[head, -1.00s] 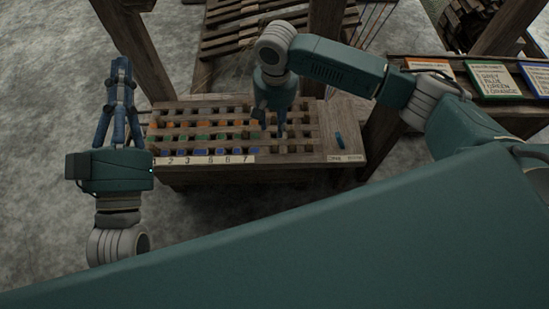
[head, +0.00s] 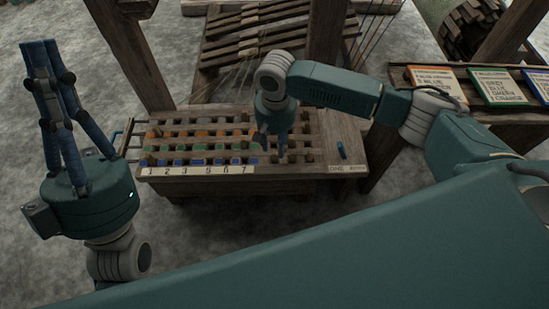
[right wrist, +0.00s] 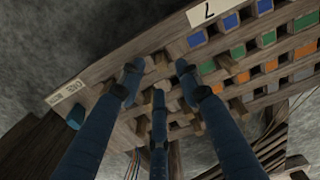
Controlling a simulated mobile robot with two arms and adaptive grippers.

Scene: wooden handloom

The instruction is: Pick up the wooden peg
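Several small wooden pegs stand in the right part of the slotted board (head: 315,160). One peg (head: 306,156) stands to the right of my right gripper (head: 275,148), which points down over the board. In the right wrist view the three blue fingers of my right gripper (right wrist: 158,82) are spread apart, with gaps between their tips. Nothing is visibly held, though the fingers partly hide the slots below. My left gripper (head: 40,50) points up, empty, left of the board; its finger spacing is unclear.
Coloured blocks fill several slots left of the pegs, behind a number strip (head: 200,170). A blue piece (head: 340,150) lies at the board's right end. Loom posts (head: 325,45) stand behind. A side shelf (head: 480,114) holds coloured cards at right.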

